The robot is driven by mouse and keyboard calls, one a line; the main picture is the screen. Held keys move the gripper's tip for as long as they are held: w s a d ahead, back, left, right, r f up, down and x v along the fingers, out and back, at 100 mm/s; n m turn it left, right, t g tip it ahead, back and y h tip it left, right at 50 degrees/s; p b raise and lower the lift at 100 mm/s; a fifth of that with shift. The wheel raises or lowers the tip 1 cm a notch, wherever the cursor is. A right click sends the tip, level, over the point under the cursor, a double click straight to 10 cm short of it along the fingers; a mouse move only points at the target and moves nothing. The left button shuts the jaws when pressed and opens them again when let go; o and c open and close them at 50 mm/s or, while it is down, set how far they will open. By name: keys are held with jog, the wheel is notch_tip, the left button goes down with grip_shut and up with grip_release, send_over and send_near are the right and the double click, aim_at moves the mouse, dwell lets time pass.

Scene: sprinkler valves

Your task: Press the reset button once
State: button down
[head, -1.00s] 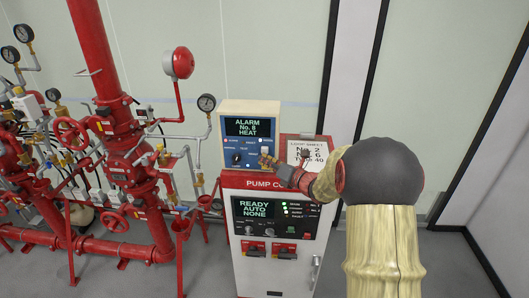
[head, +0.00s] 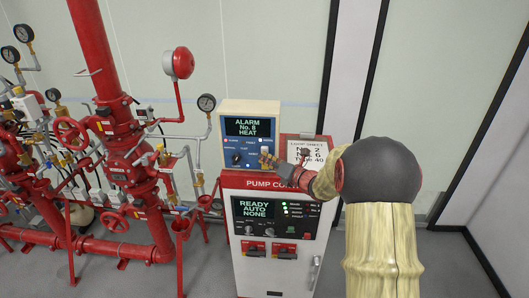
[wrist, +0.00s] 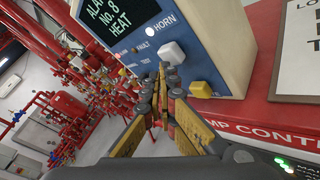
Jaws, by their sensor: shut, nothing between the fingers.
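The alarm panel (head: 231,158), a blue-faced cream box, reads "ALARM No. 8 HEAT" and stands on the red top of the pump cabinet. In the wrist view the panel (wrist: 225,30) shows a white button (wrist: 172,52) and a yellow button (wrist: 200,89). I cannot read a reset label on either one. My gripper (head: 267,161) is shut and empty at the panel's lower right. In the wrist view its fingertips (wrist: 168,78) lie just below the white button and left of the yellow one. I cannot tell whether they touch the panel.
The pump cabinet (head: 249,273) below has a display, lamps and red switches. Red pipes with valves and gauges (head: 118,150) fill the left. The wall is behind.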

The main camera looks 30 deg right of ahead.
jog(key=shift+w+d, duration=0.5)
jog(key=shift+w, duration=0.25)
dwell(1.2)
jog(key=shift+s+a, duration=0.75)
jog(key=shift+s, duration=0.3)
jog(key=shift+s+a+b, duration=0.2)
jog(key=shift+s+a, duration=0.5)
jog(key=shift+s, duration=0.35)
jog(key=shift+s+a+b, duration=0.2)
jog(key=shift+s+a, duration=0.5)
jog(key=shift+s, duration=0.35)
jog(key=shift+n, duration=0.3)
